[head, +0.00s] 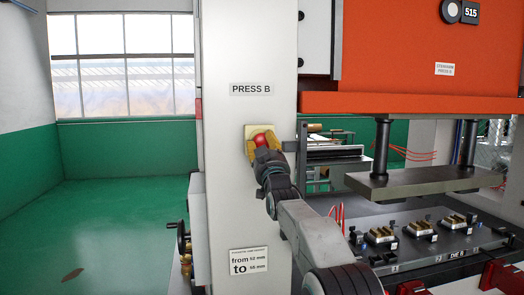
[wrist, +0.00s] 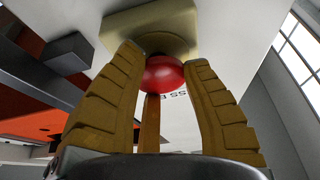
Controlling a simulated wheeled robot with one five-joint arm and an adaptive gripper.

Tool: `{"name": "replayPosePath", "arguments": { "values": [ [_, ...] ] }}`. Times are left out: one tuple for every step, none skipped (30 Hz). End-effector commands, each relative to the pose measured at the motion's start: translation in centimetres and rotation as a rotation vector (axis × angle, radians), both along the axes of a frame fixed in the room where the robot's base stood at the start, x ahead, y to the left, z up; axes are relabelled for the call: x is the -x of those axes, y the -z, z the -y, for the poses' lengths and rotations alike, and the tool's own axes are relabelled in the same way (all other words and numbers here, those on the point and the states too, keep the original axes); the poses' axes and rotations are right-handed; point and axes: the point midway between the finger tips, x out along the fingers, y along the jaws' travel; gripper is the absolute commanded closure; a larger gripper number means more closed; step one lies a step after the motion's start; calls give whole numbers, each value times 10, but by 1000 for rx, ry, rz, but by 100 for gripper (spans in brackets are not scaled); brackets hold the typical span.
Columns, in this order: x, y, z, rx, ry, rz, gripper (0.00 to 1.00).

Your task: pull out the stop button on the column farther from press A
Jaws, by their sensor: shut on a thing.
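A red stop button (head: 263,139) sits on a pale yellow plate (head: 251,131) on the white column (head: 250,190), below the sign PRESS B (head: 252,89). In the wrist view the red button (wrist: 163,74) lies between the tan ribbed fingers of my gripper (wrist: 163,72), with the plate (wrist: 150,22) behind it. My gripper (head: 264,145) is shut on the button in the head view, with my arm reaching up to it from the lower right. How far the button stands out from its plate is hidden by the fingers.
An orange press (head: 425,60) stands right of the column, with a die table (head: 420,245) below it.

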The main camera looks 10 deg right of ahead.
Motion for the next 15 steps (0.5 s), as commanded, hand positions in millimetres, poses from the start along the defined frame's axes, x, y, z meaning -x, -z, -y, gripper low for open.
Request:
{"name": "replayPosePath", "arguments": {
  "values": [
    [4,1,0,0,0,7,93],
    [4,0,0,0,0,7,93],
    [5,-1,0,0,0,7,93],
    [5,-2,0,0,0,7,94],
    [5,-3,0,0,0,7,94],
    [5,-3,0,0,0,7,94],
    [5,-4,0,0,0,7,94],
    [5,-4,0,0,0,8,94],
    [5,-4,0,0,0,8,94],
    [5,-4,0,0,0,8,94],
    [5,-4,0,0,0,9,55],
    [5,-4,0,0,0,9,52],
    [5,-4,0,0,0,8,49],
    [5,-4,0,0,0,8,46],
    [5,-4,0,0,0,7,43]
  ]
}}
